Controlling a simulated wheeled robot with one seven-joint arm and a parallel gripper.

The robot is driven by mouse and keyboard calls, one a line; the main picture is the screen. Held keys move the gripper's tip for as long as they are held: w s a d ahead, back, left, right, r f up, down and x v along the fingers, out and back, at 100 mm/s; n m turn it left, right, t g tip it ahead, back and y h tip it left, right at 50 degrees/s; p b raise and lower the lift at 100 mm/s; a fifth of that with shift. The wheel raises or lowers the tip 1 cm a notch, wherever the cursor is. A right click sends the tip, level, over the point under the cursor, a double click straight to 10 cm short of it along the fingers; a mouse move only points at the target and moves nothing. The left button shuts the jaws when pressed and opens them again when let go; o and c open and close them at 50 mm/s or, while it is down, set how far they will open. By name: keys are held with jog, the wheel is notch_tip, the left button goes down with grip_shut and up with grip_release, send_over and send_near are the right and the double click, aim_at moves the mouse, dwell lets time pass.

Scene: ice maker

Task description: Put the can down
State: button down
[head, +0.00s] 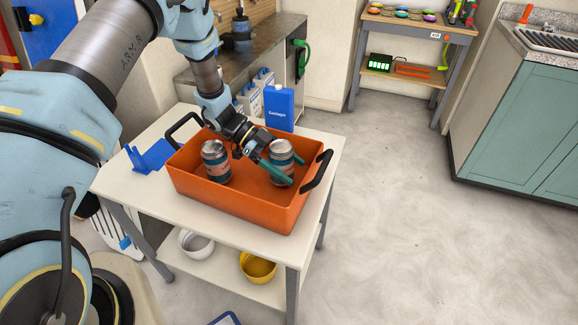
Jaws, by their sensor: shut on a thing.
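My gripper (270,170) reaches down into an orange tray (237,208) with black handles. It is shut on a can (282,155) with a silver top and a dark label, in the right part of the tray. The can looks roughly upright; whether its base touches the tray floor I cannot tell. A second, similar can (216,163) stands in the left part of the tray, apart from the gripper. The tray sits on a white table (140,190).
A blue carton (279,108) stands behind the tray, and a blue holder (152,156) lies to its left. White (196,243) and yellow (257,268) bowls are on the lower shelf. A workbench (248,52) stands behind. The floor on the right is clear.

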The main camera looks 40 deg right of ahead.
aim_at(269, 153)
jog(key=shift+f, duration=0.25)
jog(key=shift+f, duration=0.15)
grip_release()
jog(key=b+v, duration=0.2)
jog(key=v, duration=0.4)
jog(key=shift+w+a+r, duration=0.1)
jog(key=shift+w+r, duration=0.15)
jog(key=shift+w, duration=0.1)
jog(key=shift+w+a+r, duration=0.2)
jog(key=shift+w+r, duration=0.05)
jog(key=shift+r, duration=0.1)
